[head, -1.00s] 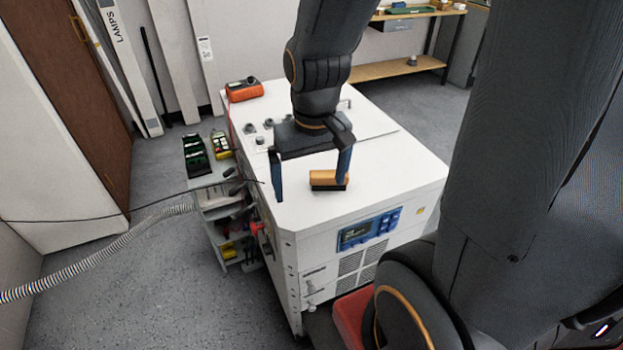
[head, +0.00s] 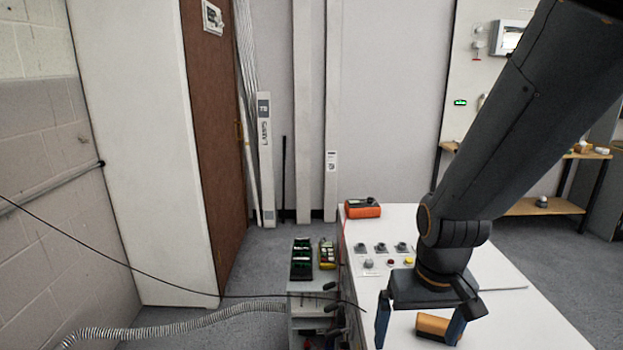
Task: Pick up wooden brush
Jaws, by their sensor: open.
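The wooden brush (head: 436,324) lies on the white cabinet top (head: 510,308) near the bottom of the head view. It has an orange-brown wooden block, with a dark underside partly showing. My gripper (head: 419,332) is open, with its two blue-faced fingers pointing down. The right finger overlaps the brush's right end in the picture, and the left finger stands apart from the brush's left side. I cannot tell whether the right finger touches the brush.
An orange meter (head: 363,208) stands at the cabinet's far left corner. Several knobs (head: 381,247) stick up from the top. A small cart (head: 312,287) with green items stands to the left. A thin black cable (head: 150,276) crosses the left side. Grey floor lies beyond.

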